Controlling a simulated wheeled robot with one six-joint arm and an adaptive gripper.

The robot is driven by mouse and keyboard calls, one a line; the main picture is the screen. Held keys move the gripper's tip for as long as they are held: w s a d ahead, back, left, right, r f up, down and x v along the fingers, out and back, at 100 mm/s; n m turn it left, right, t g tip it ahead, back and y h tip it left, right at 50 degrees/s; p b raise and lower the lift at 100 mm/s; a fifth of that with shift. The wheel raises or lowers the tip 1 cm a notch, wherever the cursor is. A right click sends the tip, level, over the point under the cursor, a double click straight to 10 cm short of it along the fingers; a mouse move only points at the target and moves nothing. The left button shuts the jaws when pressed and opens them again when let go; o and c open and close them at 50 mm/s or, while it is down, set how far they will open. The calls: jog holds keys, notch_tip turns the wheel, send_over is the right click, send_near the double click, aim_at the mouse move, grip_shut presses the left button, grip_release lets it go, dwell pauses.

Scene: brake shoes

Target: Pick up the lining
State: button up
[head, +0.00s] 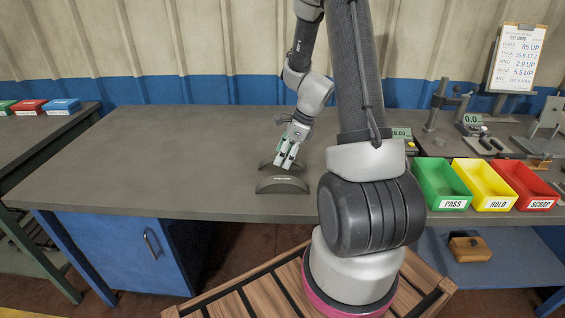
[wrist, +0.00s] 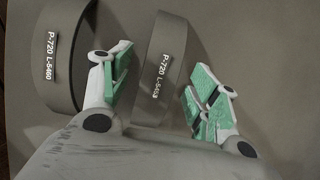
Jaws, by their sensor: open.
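Two dark grey curved linings lie on the grey workbench (head: 140,150). In the head view the near lining (head: 283,186) is clear, and the far lining (head: 266,165) is partly hidden by my gripper (head: 288,161). In the wrist view one lining (wrist: 160,50), with a white label starting "P-720", passes between the green-padded fingers of my gripper (wrist: 164,88). The other lining (wrist: 62,30), labelled "P-720 L-5460", lies outside the left finger. My gripper is open, with a gap visible beside the right finger.
Green (head: 440,183), yellow (head: 485,184) and red (head: 527,184) bins marked PASS, HOLD and SCROP or similar stand at the right. Gauges and a clipboard (head: 515,58) are behind them. The bench left of my gripper is clear.

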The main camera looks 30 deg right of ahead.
jog(key=shift+x, duration=0.9)
jog(key=c, duration=1.2)
jog(key=shift+o, duration=0.2)
